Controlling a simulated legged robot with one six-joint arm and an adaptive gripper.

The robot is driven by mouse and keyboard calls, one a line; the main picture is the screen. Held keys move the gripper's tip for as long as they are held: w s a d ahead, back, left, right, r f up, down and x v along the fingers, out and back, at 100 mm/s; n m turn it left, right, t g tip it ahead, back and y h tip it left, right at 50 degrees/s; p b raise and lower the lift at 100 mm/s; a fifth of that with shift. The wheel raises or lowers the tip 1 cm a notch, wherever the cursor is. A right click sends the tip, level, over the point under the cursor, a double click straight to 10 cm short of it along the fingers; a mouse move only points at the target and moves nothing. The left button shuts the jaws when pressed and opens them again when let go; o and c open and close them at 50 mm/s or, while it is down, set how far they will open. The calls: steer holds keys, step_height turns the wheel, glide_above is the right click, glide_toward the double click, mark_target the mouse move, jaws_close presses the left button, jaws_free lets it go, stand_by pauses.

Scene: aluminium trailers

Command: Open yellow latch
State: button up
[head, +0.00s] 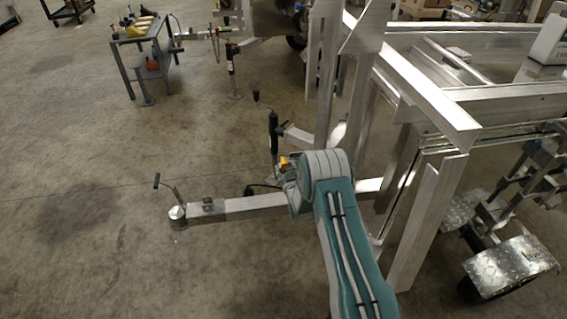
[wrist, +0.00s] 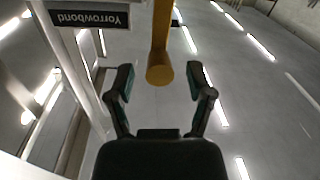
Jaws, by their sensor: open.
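The yellow latch (wrist: 161,50) shows in the wrist view as a round yellow bar with a blunt end. It comes down from the top edge between the fingertips of my gripper (wrist: 160,82). The two fingers are spread, one on each side of the bar, with clear gaps and no visible contact. In the head view a small yellow patch (head: 284,163) shows at the trailer's drawbar, just left of my arm's joint. I cannot tell if it is the latch. My arm hides most of that spot and my gripper there.
The aluminium trailer frame (head: 425,95) stands right of my arm, its drawbar (head: 245,203) reaching left to a hitch with a crank handle. A black jack post (head: 274,135) stands behind. A sign (wrist: 90,18) shows in the wrist view. Floor at left is clear up to a cart (head: 150,60).

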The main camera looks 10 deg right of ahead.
steer(key=shift+w+a, duration=0.1)
steer(key=shift+w, duration=1.35)
steer(key=shift+c, duration=0.4)
jaws_close()
